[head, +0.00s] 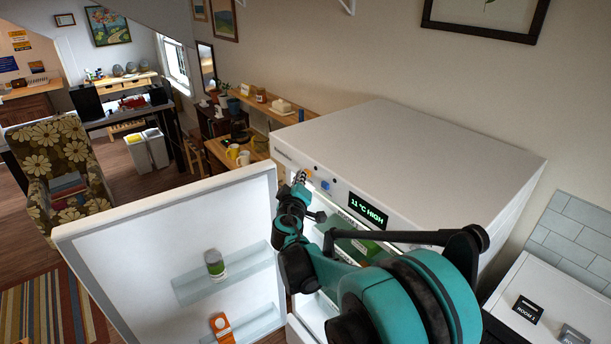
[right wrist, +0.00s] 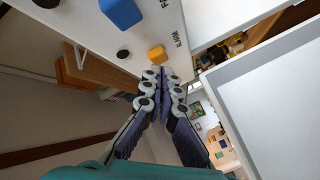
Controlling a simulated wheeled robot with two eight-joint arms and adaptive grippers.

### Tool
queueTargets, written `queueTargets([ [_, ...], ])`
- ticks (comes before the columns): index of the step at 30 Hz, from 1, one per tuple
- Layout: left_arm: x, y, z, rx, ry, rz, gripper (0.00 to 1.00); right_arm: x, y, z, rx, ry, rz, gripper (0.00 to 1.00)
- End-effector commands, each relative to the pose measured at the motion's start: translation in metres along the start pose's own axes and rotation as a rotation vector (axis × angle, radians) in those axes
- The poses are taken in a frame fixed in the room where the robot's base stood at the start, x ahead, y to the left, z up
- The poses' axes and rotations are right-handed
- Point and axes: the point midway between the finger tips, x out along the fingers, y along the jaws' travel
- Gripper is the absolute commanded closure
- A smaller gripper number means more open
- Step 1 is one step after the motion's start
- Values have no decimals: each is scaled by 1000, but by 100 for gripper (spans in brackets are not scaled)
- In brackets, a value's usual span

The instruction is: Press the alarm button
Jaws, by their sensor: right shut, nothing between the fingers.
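The alarm button is a small orange-yellow block on the white fridge's front panel, shown in the right wrist view (right wrist: 156,54) beside printed lettering that seems to read ALARM. My right gripper (right wrist: 160,74) is shut and empty, its fingertips right by the orange button. I cannot tell whether they touch it. In the head view the right gripper (head: 300,178) is at the panel's left end, with the orange button (head: 309,173) just beside its tips. A blue button (head: 325,185) sits to the right, before the lit display (head: 368,210) reading 11 °C HIGH. My left gripper is out of view.
The fridge door (head: 175,250) stands open to the left, with a green-labelled jar (head: 214,264) and an orange item (head: 221,327) on its shelves. A wooden table (head: 240,152) with yellow mugs stands behind. A white unit (head: 550,310) is at the right.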

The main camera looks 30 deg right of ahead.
Motion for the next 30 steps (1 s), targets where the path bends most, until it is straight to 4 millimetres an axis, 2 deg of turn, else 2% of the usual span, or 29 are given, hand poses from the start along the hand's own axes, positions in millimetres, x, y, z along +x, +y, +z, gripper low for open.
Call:
queueTargets([
  [5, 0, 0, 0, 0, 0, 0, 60, -2, -2, -2, 0, 1, -1, 100],
  [21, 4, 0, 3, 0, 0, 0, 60, -39, -29, -28, -1, 2, -1, 100],
  [30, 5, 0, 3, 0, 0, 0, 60, -42, -30, -31, 0, 1, 0, 100],
])
